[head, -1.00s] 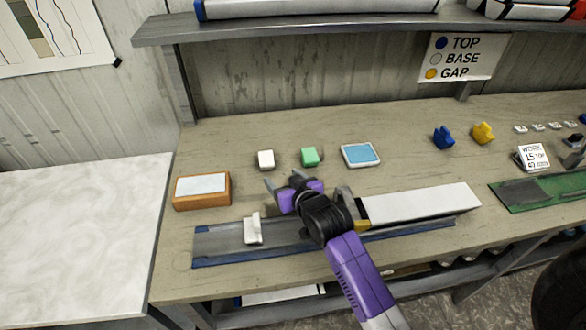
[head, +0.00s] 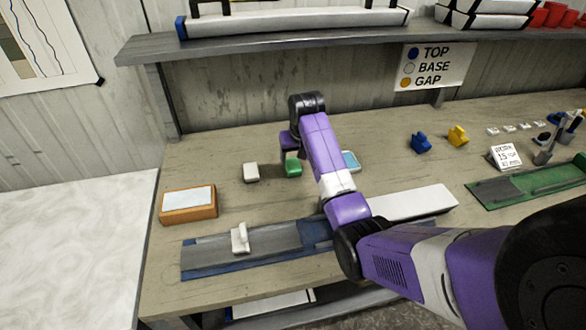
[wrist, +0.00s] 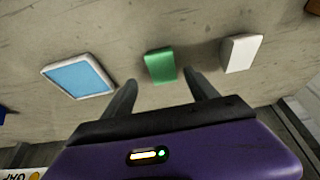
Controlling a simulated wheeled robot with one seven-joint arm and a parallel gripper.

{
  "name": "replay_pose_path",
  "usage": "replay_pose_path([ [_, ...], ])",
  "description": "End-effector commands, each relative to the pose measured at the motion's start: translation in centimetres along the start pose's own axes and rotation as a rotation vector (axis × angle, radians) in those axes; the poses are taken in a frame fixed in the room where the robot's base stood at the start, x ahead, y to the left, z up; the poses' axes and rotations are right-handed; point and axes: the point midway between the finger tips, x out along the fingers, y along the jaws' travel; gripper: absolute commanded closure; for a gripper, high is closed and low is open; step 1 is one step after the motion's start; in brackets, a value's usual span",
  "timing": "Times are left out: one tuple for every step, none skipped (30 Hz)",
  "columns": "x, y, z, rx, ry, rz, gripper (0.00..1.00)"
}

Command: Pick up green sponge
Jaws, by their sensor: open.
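The green sponge (head: 293,168) lies on the workbench. In the head view my gripper (head: 291,157) is over its upper part and hides some of it. In the wrist view the green sponge (wrist: 161,66) is a small block just beyond my open fingertips (wrist: 158,84), roughly centred between them. The fingers are apart with nothing between them that I can see gripped.
A white block (head: 251,173) lies left of the sponge and a blue-topped pad (head: 351,161) lies right of it. An orange box (head: 188,204) stands at the left. A grey tray (head: 270,240) lies in front. A shelf (head: 270,37) runs above the back.

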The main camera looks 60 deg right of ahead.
Motion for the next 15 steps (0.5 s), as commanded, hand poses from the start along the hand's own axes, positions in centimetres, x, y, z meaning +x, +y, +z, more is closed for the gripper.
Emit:
replay_pose_path([
  [0.6,0.0,0.1,0.000,-0.002,0.000,0.33],
  [0.8,0.0,0.1,0.001,-0.002,0.000,0.33],
  [1.2,0.0,0.1,0.001,-0.001,0.000,0.33],
  [1.4,0.0,0.0,0.001,0.000,0.000,0.33],
  [1.6,-0.1,0.1,0.000,-0.001,0.000,0.33],
  [2.0,-0.1,0.0,0.000,-0.001,0.000,0.33],
  [2.4,-0.2,0.1,0.000,-0.001,0.000,0.33],
  [2.7,-0.2,0.1,0.000,-0.002,0.000,0.33],
  [3.3,-0.3,0.1,0.000,-0.002,0.000,0.33],
  [3.7,-0.4,0.0,0.000,-0.001,0.000,0.33],
  [4.1,-0.4,0.1,0.000,-0.001,0.000,0.33],
  [4.7,-0.5,0.1,0.000,0.000,0.000,0.33],
  [5.1,-0.5,0.1,0.000,0.000,0.000,0.33],
  [5.4,-0.5,0.1,-0.001,0.000,0.000,0.33],
  [5.8,-0.5,0.1,-0.001,0.001,-0.001,0.33],
])
